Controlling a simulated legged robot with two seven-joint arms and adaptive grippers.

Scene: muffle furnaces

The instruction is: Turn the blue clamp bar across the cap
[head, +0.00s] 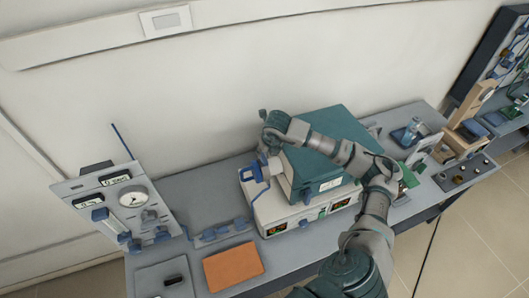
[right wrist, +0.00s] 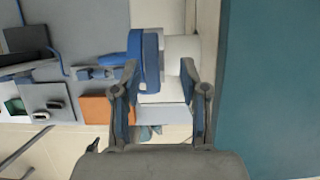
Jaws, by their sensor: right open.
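The blue clamp bar (head: 257,171) is at the left side of the teal furnace (head: 317,172), beside a white round part (head: 275,167) that looks like the cap. In the right wrist view the blue bar (right wrist: 151,62) stands upright in front of the white part (right wrist: 181,62), with a blue arm reaching left. My right gripper (head: 267,146) comes over the furnace to just above the bar. Its fingers (right wrist: 158,72) are open, with the bar and part of the cap appearing between them. I cannot tell whether they touch. My left gripper is not in view.
The furnace stands on a white control unit (head: 303,217) with lit displays. An orange mat (head: 233,266) lies in front on the grey bench. A gauge panel (head: 130,199) stands at left, blue fittings (head: 216,233) between. Other apparatus (head: 462,137) stands at right.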

